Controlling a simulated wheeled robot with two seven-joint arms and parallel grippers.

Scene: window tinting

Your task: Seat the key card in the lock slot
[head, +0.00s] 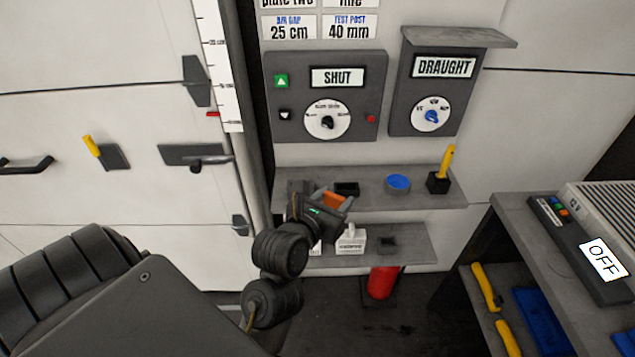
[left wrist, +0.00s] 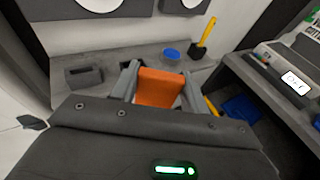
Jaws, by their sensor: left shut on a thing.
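The orange key card (head: 334,200) is between the fingers of my left gripper (head: 331,203), above the upper shelf's front edge. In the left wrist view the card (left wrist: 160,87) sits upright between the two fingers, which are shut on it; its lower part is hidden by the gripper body. A grey box with a dark opening (left wrist: 84,75) stands on the shelf left of the card, apart from it. A small dark block (head: 346,188) lies just behind the gripper. I cannot tell which of these is the lock slot. My right gripper is not in view.
The upper shelf (head: 430,198) also carries a blue disc (head: 397,182) and a yellow-handled tool in a black holder (head: 441,179). A lower shelf (head: 418,238) holds a white block (head: 351,240). A red cylinder (head: 383,281) stands below. A grey bench (head: 515,213) is at right.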

